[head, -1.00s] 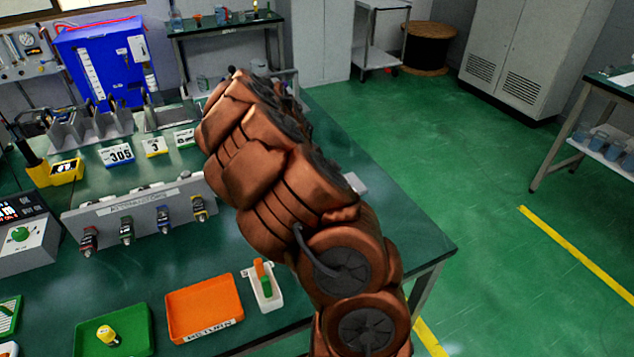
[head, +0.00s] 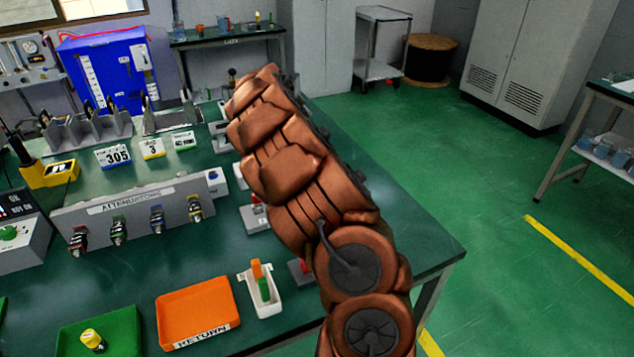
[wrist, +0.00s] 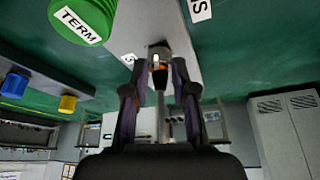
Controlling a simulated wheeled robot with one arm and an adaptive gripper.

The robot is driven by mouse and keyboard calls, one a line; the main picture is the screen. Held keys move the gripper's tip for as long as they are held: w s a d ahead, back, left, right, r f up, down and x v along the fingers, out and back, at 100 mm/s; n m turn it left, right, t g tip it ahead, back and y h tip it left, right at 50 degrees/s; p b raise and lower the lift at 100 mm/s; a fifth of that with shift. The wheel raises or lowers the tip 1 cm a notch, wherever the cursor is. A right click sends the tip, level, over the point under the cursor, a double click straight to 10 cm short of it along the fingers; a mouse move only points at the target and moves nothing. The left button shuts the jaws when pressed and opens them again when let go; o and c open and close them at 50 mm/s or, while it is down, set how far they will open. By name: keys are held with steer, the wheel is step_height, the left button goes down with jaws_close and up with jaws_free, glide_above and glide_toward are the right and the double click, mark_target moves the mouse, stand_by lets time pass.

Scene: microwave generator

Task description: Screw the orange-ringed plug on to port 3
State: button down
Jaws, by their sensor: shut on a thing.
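In the wrist view my gripper (wrist: 160,75) is shut on a dark plug (wrist: 162,78) with a small orange band. The plug's front end is at or very near a silvery fitting (wrist: 157,55) on a pale grey housing (wrist: 165,20). I cannot tell whether the plug and fitting are threaded together. A small label (wrist: 128,59) beside the fitting is partly hidden, so I cannot read the port number. In the head view my arm hides the gripper, the plug and the port.
A green cap marked TERM (wrist: 80,20) is close on the left in the wrist view. In the head view, the attenuator rack (head: 140,205), orange return tray (head: 195,310), green tray (head: 70,335) and white holder (head: 262,290) share the bench.

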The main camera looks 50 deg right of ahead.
stand_by(0.4)
steer(key=c, duration=0.9)
jaws_free()
steer(key=v, duration=1.2)
steer(key=shift+d, duration=0.1)
steer(key=shift+r, duration=0.1)
